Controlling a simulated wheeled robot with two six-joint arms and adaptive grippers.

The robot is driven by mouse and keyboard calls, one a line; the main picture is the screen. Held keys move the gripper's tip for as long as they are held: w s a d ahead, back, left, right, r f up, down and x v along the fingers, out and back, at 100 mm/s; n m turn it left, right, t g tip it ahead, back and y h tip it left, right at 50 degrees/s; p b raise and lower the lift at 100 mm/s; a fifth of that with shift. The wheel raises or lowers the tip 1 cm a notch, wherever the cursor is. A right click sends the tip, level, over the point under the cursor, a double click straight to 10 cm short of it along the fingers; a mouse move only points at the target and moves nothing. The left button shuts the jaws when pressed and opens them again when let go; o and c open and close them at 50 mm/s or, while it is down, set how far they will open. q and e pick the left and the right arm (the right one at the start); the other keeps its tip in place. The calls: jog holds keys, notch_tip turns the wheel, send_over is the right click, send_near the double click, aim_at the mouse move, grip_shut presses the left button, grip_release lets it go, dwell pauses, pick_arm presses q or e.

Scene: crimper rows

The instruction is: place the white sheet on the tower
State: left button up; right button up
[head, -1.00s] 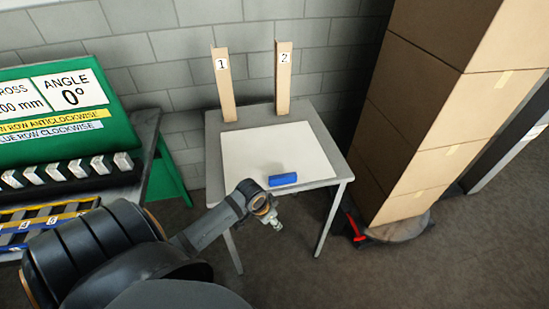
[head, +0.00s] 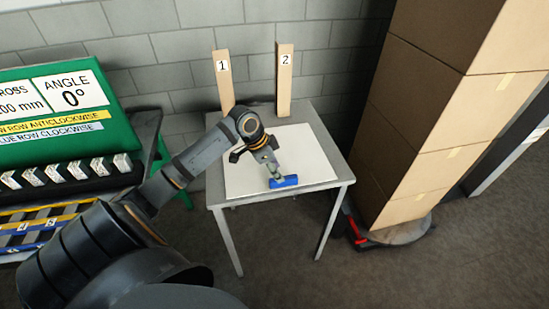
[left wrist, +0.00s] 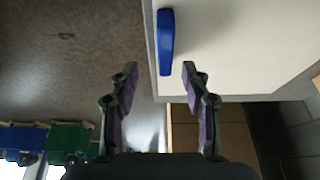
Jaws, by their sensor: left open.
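The white sheet (head: 308,146) lies flat on a small grey table; it also shows in the left wrist view (left wrist: 235,45). A blue block (head: 292,181) is at the sheet's near edge. In the left wrist view the blue block (left wrist: 166,42) appears ahead of the fingertips, in line with the gap. My left gripper (head: 276,176) is open at the blue block, overlapping it in the head view; it also shows in the left wrist view (left wrist: 160,70). The tower (head: 424,120) is a tall stack of cardboard boxes to the right. My right gripper is out of view.
Two upright wooden boards, numbered 1 (head: 222,80) and 2 (head: 284,80), stand at the table's back edge. A green sign (head: 60,150) and a bench of blocks are on the left. A red item (head: 355,230) is by the tower's round base (head: 400,233).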

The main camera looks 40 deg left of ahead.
pick_arm(q)
jog(key=shift+w+a+p+x, duration=0.15)
jog(key=shift+p+x, duration=0.1)
jog(key=shift+x, duration=1.6)
jog(key=shift+w+a+p+x, duration=0.15)
jog(key=shift+p+x, duration=0.1)
jog(key=shift+x, duration=1.55)
jog(key=shift+f, duration=0.15)
jog(key=shift+s, duration=0.15)
grip_shut()
